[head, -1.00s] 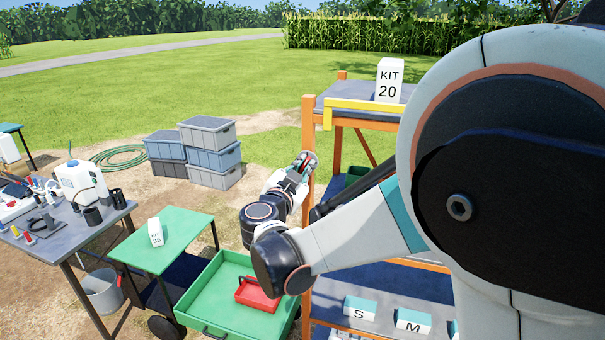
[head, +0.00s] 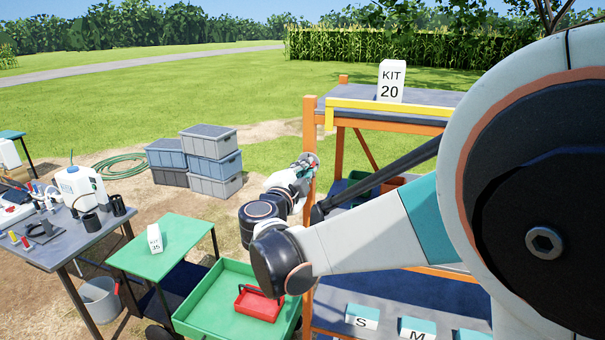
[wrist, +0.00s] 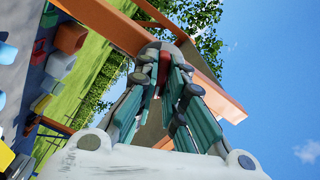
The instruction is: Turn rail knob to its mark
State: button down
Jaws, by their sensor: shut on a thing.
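The rail knob (wrist: 163,68) shows in the wrist view as a small reddish part with a grey rounded piece behind it, against the orange rack post (wrist: 110,22). My gripper (wrist: 166,80) is shut on it, its teal-padded fingers on both sides. The fingers hide most of the knob, and I cannot make out its mark. In the head view my gripper (head: 305,166) is at the upper part of the rack's orange front post (head: 309,125); the knob is too small and covered to tell apart there.
A yellow rail (head: 390,108) edges the rack's top shelf, where a KIT 20 block (head: 391,82) stands. Left of the rack are a green cart (head: 185,232) with a drawer holding a red tray (head: 259,304), and a grey table (head: 60,238). Grey crates (head: 215,160) stand behind.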

dwell(0.3)
jog(key=shift+m+b, duration=0.4)
jog(key=shift+m, duration=0.9)
jog(key=c, duration=1.6)
grip_release()
